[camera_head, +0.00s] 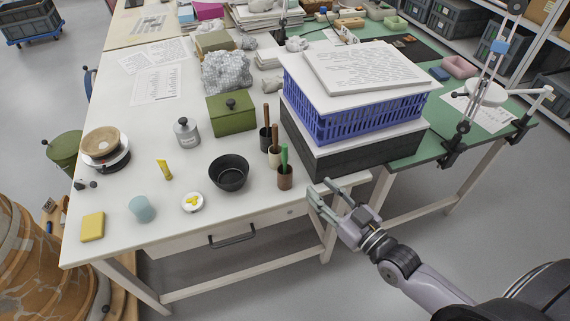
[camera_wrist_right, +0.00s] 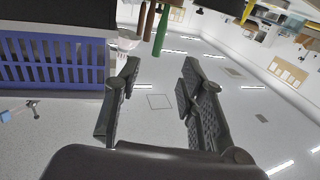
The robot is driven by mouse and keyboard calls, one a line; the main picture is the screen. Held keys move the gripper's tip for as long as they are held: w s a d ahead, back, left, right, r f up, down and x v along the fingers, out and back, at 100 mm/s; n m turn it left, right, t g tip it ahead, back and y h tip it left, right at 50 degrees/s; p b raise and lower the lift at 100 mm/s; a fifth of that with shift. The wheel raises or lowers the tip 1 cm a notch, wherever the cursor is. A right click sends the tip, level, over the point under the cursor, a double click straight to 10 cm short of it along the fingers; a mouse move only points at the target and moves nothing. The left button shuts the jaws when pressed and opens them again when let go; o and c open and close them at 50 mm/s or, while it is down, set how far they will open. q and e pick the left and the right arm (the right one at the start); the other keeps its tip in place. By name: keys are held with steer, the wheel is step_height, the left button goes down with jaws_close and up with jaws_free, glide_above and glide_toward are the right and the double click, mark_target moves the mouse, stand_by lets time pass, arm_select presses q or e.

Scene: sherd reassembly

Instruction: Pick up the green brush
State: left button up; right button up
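The green brush (camera_head: 284,154) stands upright in a brown cup (camera_head: 285,178) near the front right edge of the white table. My left gripper is not in view.
The floor in front of the table is clear.

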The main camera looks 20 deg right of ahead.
steer(key=b, duration=0.3)
glide_toward(285, 162)
steer(key=w+a+r, duration=0.1)
steer(key=w+r, duration=0.1)
steer(key=w, duration=0.3)
steer(key=x, duration=0.2)
steer(key=b+x, duration=0.1)
steer(key=f+b+x, duration=0.1)
steer(key=x, duration=0.1)
steer(key=shift+w+a, duration=0.25)
steer(key=shift+w, duration=0.05)
steer(key=shift+r, duration=0.1)
steer(key=shift+c, duration=0.3)
jaws_close()
